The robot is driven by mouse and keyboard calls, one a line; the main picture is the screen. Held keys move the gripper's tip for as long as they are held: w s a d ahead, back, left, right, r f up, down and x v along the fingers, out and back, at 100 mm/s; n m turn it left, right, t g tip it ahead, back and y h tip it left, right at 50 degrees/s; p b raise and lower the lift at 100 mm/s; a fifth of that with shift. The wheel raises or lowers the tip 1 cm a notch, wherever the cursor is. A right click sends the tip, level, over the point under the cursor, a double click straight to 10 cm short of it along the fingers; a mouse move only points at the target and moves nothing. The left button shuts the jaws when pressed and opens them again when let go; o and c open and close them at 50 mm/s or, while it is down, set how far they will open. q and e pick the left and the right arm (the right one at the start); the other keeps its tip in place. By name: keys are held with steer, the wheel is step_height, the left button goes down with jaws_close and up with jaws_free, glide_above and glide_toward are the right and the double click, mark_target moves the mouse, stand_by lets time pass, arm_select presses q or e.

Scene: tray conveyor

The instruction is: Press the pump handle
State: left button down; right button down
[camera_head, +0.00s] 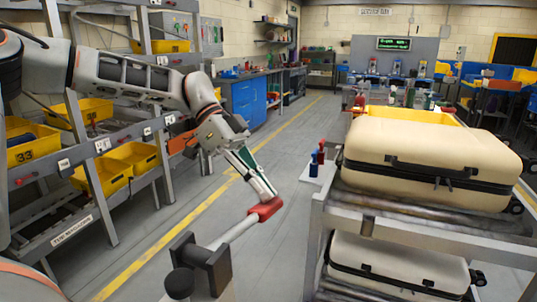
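The pump handle is a light grey rod (234,232) with a red grip (265,209) at its far end. It slopes up and away from a dark bracket (205,262) at the bottom centre. My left gripper (266,195) points down at the red grip, with its fingertips just above or touching it; I cannot tell which. Its fingers look closed together, with nothing seen between them. The pump's lower body is cut off by the bottom edge. My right gripper is out of view.
A roller rack (345,213) with cream suitcases (427,160) stands close on the right. Metal shelving with yellow bins (33,142) is on the left. Small red and blue bottles (314,163) stand by the rack. Grey floor with a yellow line (175,243) lies open between.

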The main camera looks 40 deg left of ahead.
arm_select(q)
steer(key=shift+s+f, duration=0.25)
steer(key=shift+f, duration=0.45)
steer(key=shift+a+f, duration=0.15)
steer(key=d+r+v, duration=0.1)
steer(key=v, duration=1.1)
steer(key=shift+a+r, duration=0.25)
steer(key=shift+r, duration=0.1)
